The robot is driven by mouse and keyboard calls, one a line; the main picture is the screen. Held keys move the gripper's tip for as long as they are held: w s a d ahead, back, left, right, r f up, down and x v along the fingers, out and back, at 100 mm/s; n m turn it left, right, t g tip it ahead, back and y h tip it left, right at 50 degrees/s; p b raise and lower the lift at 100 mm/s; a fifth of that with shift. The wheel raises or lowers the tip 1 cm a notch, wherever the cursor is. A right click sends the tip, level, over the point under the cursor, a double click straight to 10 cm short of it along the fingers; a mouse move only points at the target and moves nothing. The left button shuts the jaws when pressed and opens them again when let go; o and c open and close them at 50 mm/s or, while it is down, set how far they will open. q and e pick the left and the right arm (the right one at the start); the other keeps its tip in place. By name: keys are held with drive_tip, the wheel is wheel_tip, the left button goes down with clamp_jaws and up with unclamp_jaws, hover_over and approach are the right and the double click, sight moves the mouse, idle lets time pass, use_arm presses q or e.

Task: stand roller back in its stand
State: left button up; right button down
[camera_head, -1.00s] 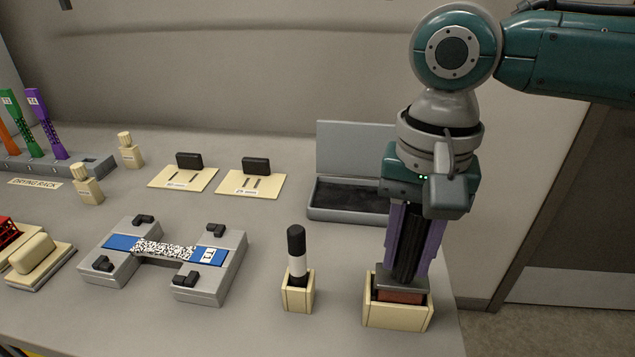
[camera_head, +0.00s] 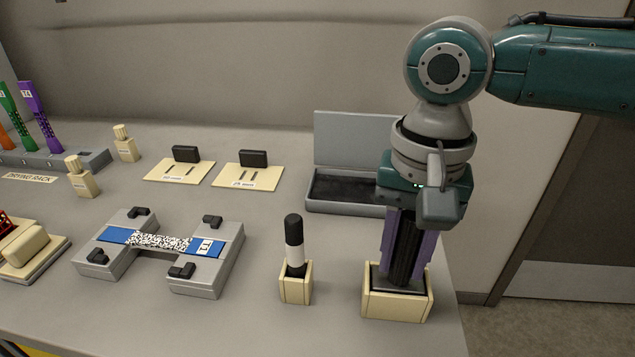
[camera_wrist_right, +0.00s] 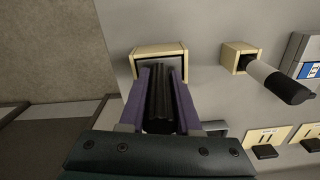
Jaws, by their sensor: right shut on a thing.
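The roller (camera_head: 404,246) is upright, its ribbed black handle between the purple fingers of my right gripper (camera_head: 403,274). My right gripper is shut on the handle. The roller's lower end is inside its cream box-shaped stand (camera_head: 396,307), and its grey top plate is about level with the rim. In the right wrist view the black handle (camera_wrist_right: 160,95) runs down between the fingers into the stand (camera_wrist_right: 138,53). The roller's bottom is hidden by the stand walls, so I cannot tell whether it rests on the floor of the stand. My left gripper is not in view.
A black-and-white marker (camera_head: 294,245) stands in a small cream holder (camera_head: 296,288) close left of the stand. A grey fixture (camera_head: 208,277) holds a speckled specimen further left. An open grey case (camera_head: 352,140) lies behind. The table's right edge is close.

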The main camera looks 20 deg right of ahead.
sight(413, 223)
drive_tip(key=c, duration=0.5)
unclamp_jaws()
drive_tip(key=o, duration=0.5)
drive_tip(key=shift+c, duration=0.2)
drive_tip(key=shift+r+p, duration=0.95)
drive_tip(key=shift+p, duration=0.2)
wheel_tip(413, 223, up, 3)
drive_tip(key=p, duration=0.4)
drive_tip(key=shift+r, duration=0.15)
